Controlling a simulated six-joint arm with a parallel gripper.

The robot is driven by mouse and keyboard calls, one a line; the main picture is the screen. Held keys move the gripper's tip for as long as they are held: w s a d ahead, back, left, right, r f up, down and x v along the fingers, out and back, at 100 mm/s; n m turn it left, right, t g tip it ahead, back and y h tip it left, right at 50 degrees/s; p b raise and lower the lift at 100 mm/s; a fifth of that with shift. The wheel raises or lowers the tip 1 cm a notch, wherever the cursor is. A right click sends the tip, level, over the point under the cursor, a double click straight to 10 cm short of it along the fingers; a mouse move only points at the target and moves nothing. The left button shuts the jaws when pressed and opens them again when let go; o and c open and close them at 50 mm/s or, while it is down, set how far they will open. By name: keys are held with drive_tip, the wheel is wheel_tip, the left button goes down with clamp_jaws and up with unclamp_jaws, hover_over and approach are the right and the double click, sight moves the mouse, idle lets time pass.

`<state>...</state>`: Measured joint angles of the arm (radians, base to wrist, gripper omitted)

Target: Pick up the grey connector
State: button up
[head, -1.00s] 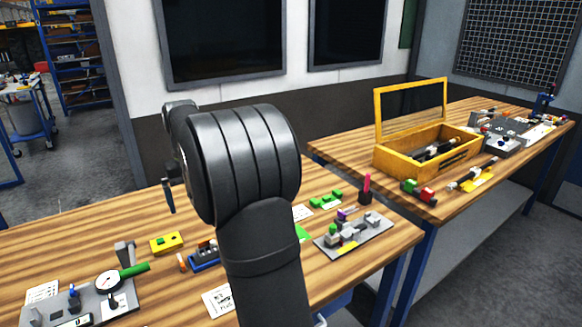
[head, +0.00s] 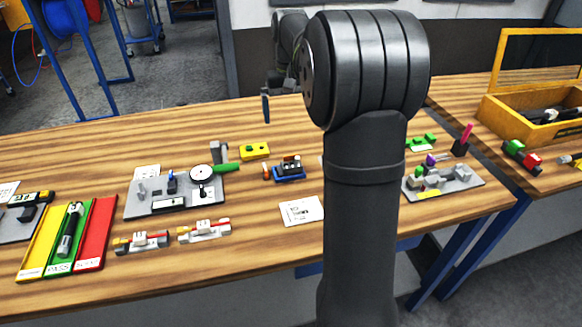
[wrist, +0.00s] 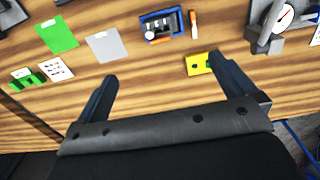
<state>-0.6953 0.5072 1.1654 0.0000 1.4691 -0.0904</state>
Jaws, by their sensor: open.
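I cannot single out the grey connector for sure. Small grey pieces (head: 446,174) sit on a grey plate (head: 470,184) right of my arm in the head view. A grey and white piece with coloured ends (head: 142,241) lies at the front left, beside a similar paler one (head: 205,230). My gripper (wrist: 162,68) is open and empty in the wrist view, its two dark fingers spread above the wooden table. In the head view my arm hides most of the gripper; one dark finger (head: 265,106) shows at the far edge.
A blue holder (head: 289,172) and yellow block (head: 255,151) also show in the wrist view (wrist: 163,27), (wrist: 197,64). A dial gauge (head: 201,173) stands on a grey plate. Yellow, green and red trays (head: 95,235) lie left. A yellow box (head: 520,128) is on the right table.

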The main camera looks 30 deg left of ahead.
drive_tip(key=c, duration=0.5)
drive_tip(key=shift+o, duration=0.2)
drive_tip(key=shift+r, duration=0.1)
approach(291, 160)
drive_tip(key=f, duration=0.5)
drive_tip(key=s+f, duration=0.1)
drive_tip(key=f, duration=0.2)
drive_tip(key=shift+d+f, duration=0.35)
drive_tip(key=shift+d, duration=0.05)
